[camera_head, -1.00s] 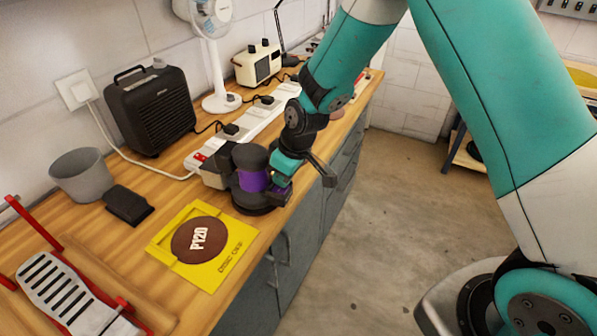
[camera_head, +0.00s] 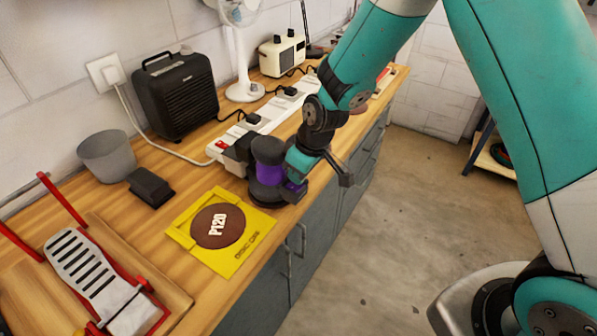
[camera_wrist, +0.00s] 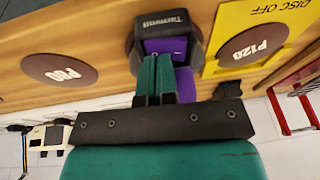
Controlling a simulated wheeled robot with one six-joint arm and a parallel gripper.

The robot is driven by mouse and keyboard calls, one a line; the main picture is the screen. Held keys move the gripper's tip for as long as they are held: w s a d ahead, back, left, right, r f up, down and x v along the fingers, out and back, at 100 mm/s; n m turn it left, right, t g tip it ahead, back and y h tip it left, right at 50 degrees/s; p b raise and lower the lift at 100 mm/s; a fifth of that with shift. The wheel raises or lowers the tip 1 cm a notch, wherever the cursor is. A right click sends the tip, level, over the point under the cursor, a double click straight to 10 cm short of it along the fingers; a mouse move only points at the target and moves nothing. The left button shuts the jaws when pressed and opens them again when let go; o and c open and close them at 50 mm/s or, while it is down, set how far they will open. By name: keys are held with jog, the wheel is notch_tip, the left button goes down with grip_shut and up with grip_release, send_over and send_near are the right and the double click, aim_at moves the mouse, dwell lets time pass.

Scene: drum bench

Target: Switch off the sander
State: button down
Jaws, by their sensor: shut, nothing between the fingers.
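The sander (camera_head: 268,172), dark with a purple band, stands upright on the wooden bench near its front edge. In the wrist view its black top (camera_wrist: 168,22) and purple body (camera_wrist: 168,47) show just beyond my fingers. My gripper (camera_head: 296,186) is at the sander's right side in the head view. In the wrist view my gripper (camera_wrist: 155,62) has its teal fingers together and empty, with their tips overlapping the purple part. I cannot tell whether they touch it.
A white power strip (camera_head: 262,125) with a red switch lies behind the sander. A yellow P120 disc card (camera_head: 187,237), a dark block (camera_head: 150,187) and a grey cup (camera_head: 106,157) are to the left. The wrist view shows a P80 disc (camera_wrist: 60,70). Floor is clear in front.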

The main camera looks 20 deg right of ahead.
notch_tip(320, 180, up, 4)
jog(key=shift+w+d+f+p, duration=0.1)
jog(key=shift+w+f+p, duration=0.05)
jog(key=shift+p, duration=1)
jog(key=w+d+b+v, duration=0.1)
jog(key=b+v, duration=0.1)
jog(key=v, duration=0.8)
jog(key=s+a+r+g, duration=0.1)
jog(key=s+r, duration=0.3)
jog(key=s, duration=0.8)
jog(key=s+a+r+m+y, duration=0.1)
jog(key=s+r, duration=0.4)
jog(key=s, duration=0.8)
jog(key=shift+a+m+g, duration=0.15)
jog(key=shift+m+g, duration=0.15)
jog(key=shift+g, duration=0.1)
